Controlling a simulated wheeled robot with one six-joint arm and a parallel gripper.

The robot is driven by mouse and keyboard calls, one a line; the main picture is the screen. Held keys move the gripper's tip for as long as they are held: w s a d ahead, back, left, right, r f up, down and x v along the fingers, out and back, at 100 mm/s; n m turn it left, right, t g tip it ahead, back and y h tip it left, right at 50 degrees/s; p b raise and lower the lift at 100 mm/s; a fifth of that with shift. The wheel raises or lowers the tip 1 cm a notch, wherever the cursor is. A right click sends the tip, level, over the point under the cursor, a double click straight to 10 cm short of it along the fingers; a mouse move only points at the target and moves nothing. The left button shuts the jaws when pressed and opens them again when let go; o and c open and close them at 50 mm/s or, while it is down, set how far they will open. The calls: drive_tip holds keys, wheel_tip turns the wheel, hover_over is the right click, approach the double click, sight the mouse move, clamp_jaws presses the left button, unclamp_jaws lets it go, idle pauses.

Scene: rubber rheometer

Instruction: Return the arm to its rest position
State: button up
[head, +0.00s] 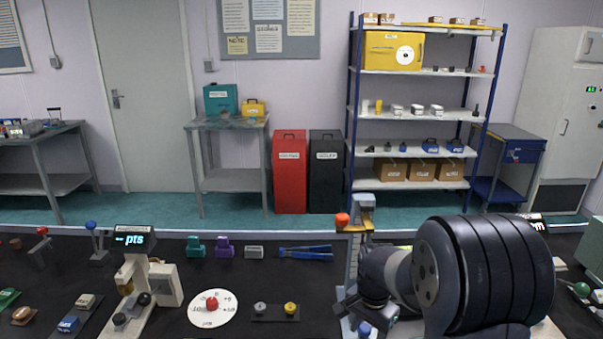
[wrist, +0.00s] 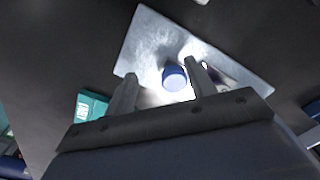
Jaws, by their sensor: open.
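My arm (head: 485,270) reaches over the dark bench from the lower right in the head view. My gripper (wrist: 161,70) is open in the wrist view, its two fingers apart with nothing clamped between them. A blue round knob or cap (wrist: 174,78) shows between the fingers, nearer the right one, on a bright metal plate (wrist: 150,35). Whether a finger touches it I cannot tell. In the head view the arm covers much of the machine there; its grey column (head: 366,212) rises behind the wrist, beside an orange-red knob (head: 342,220).
Left of the arm on the bench are a white dial disc (head: 228,314) with a red knob, a small tray (head: 262,316) with two knobs, blue-handled pliers (head: 305,252), and an instrument with a "pts" display (head: 131,239). Shelves (head: 425,108) stand behind, beyond the bench.

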drive_tip(key=shift+s, duration=1.9)
